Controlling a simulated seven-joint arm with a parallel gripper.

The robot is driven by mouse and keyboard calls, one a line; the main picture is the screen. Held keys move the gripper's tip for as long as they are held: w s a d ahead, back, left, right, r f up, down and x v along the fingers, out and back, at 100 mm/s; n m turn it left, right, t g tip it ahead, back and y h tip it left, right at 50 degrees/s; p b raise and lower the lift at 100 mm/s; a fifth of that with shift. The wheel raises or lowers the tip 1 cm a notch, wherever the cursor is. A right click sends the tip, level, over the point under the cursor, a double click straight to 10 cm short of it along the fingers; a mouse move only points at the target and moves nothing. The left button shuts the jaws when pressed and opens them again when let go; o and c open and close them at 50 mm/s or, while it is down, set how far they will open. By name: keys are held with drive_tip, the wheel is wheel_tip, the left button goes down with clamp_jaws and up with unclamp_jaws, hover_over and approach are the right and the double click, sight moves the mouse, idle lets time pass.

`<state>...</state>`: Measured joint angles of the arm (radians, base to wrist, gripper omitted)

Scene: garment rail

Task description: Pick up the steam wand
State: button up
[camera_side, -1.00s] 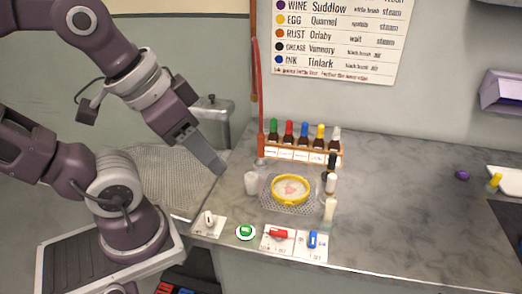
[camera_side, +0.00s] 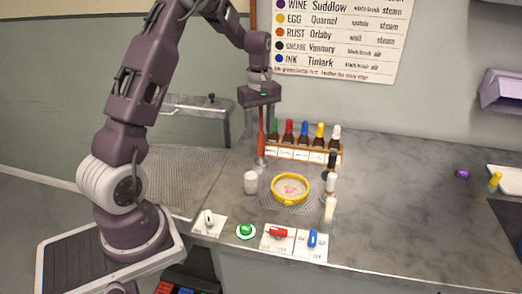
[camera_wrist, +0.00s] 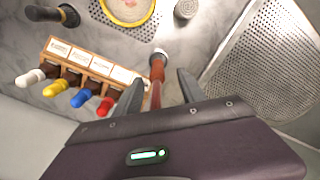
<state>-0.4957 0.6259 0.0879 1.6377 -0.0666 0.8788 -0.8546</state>
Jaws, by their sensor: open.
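The steam wand (camera_side: 262,147) stands upright at the left end of the bottle rack, with a reddish-brown handle and a pale lower end. It also shows in the wrist view (camera_wrist: 156,70), running between my fingers. My gripper (camera_side: 261,127) points down over it, and the gripper also shows in the wrist view (camera_wrist: 158,88). The fingers are open, one on each side of the wand, with visible gaps. The wand's upper part is hidden behind my gripper body.
The wooden rack (camera_side: 300,155) of coloured dropper bottles stands close beside the wand. A yellow hoop (camera_side: 274,193) with stained cloth, a white cup (camera_side: 251,182) and small bottles are in front. A perforated metal board (camera_wrist: 262,65) lies to the left. The counter's right side is mostly clear.

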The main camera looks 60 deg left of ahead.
sight(261, 155)
drive_tip(key=f, duration=0.6)
drive_tip(key=shift+w+f, duration=0.25)
drive_tip(key=shift+f, duration=0.15)
drive_tip(key=shift+c, duration=0.5)
clamp_jaws()
